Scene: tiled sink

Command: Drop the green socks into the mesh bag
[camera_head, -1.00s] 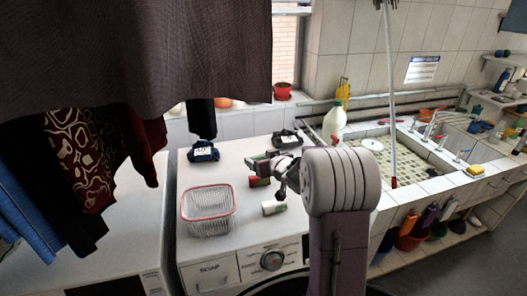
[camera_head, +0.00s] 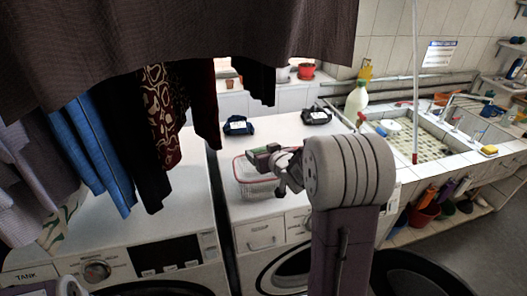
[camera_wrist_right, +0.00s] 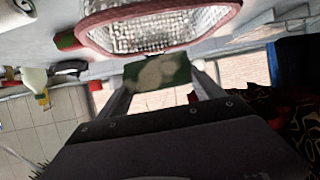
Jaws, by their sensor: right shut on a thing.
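My right gripper (camera_head: 264,155) is shut on the green socks (camera_head: 262,148), a small flat green bundle. In the right wrist view the socks (camera_wrist_right: 157,72) show pale patches and sit between the two fingers. The mesh bag looks like a clear open mesh basket with a red rim (camera_head: 241,180) and stands on the white machine top. In the head view the gripper and socks overlap the bag's far right part, seemingly above it. The bag (camera_wrist_right: 160,35) fills the top of the right wrist view. My left gripper is not in view.
A navy bundle (camera_head: 238,127) and a black bundle (camera_head: 316,116) lie at the back of the machine top. A white bottle (camera_head: 356,98) stands behind, near the tiled sink (camera_head: 425,143). Dark clothes (camera_head: 180,50) hang low over the left side.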

